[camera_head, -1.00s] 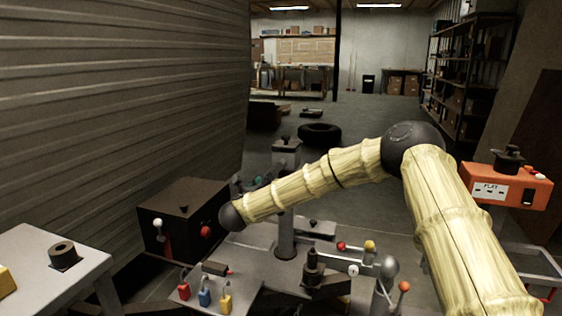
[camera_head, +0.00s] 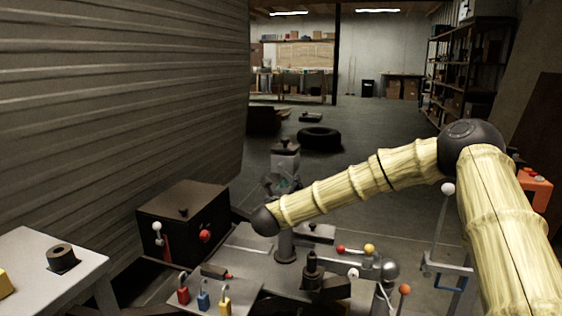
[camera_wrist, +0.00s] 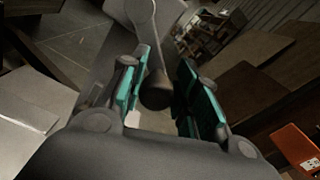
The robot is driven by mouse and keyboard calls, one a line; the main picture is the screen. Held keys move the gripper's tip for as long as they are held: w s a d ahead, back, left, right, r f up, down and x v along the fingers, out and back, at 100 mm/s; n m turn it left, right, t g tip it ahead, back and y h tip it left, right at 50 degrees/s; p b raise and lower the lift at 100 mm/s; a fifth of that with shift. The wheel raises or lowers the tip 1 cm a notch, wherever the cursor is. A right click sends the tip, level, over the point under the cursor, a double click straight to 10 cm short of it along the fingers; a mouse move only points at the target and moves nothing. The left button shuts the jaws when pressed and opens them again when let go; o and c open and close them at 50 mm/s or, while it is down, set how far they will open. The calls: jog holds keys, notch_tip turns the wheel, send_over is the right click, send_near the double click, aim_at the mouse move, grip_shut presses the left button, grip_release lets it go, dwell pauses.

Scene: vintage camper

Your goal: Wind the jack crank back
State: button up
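The jack post (camera_head: 285,159) stands upright on the trailer tongue, in the middle of the head view. In the wrist view the pale crank arm (camera_wrist: 145,20) comes down from the top edge, and its dark knob (camera_wrist: 156,92) lies between my fingers. My gripper (camera_wrist: 166,60) has teal pads, one on each side of the knob.
A dark box (camera_head: 183,222) with a lever and a red knob stands left of the post. A white table (camera_head: 40,262) is at lower left. A tire (camera_head: 319,138) lies on the open floor behind.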

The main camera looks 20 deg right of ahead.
jog(key=shift+o, duration=1.1)
jog(key=shift+f, duration=0.1)
jog(key=shift+a, duration=0.1)
jog(key=shift+s+a, duration=0.2)
jog(key=shift+s, duration=0.15)
jog(key=shift+b+v, duration=0.5)
jog(key=shift+v, duration=1.6)
